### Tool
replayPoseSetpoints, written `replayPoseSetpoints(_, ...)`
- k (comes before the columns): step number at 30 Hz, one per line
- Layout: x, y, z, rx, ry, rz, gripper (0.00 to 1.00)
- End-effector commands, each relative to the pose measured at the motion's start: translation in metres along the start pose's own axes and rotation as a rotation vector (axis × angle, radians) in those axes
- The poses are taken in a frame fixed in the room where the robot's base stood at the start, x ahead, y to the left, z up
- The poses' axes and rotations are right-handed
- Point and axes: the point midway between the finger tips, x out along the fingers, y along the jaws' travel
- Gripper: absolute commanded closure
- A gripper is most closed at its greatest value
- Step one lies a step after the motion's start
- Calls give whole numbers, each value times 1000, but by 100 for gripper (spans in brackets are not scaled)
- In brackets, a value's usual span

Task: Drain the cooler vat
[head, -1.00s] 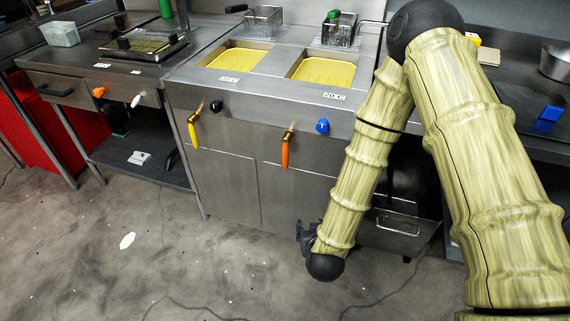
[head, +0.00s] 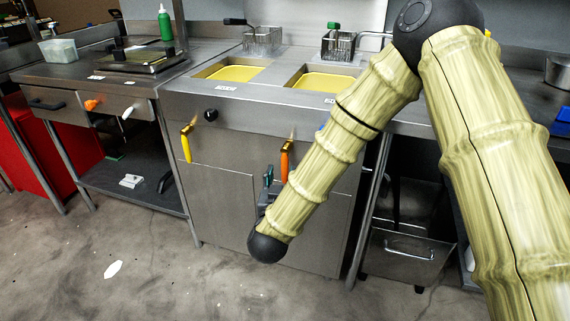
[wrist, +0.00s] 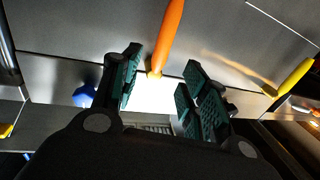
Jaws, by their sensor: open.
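A steel fryer has two oil-filled vats, the left vat (head: 233,73) and the right vat (head: 322,78). Each has a small label on the front edge, too small for me to read. A yellow drain lever (head: 187,145) hangs under the left vat and an orange drain lever (head: 286,158) under the right. My gripper (head: 268,178) is open and empty, low in front of the fryer by the orange lever. In the wrist view, the orange lever (wrist: 167,35) shows between and beyond the open fingers (wrist: 160,68); I cannot tell whether they touch. The yellow lever (wrist: 293,77) is at right.
A black knob (head: 211,115) sits left and a blue knob (wrist: 84,96) sits near the orange lever. Fry baskets (head: 262,40) stand behind the vats.

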Motion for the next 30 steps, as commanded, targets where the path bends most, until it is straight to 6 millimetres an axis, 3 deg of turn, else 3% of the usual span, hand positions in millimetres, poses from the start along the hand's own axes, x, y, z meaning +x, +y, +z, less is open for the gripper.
replayPoseSetpoints(9, 52, 1, 2, 2, 0, 2, 56)
replayPoseSetpoints(15, 74, 1, 1, 2, 0, 1, 56)
replayPoseSetpoints(29, 83, 0, 1, 0, -1, 0, 56)
replayPoseSetpoints(30, 83, 0, 1, 0, -1, 0, 63)
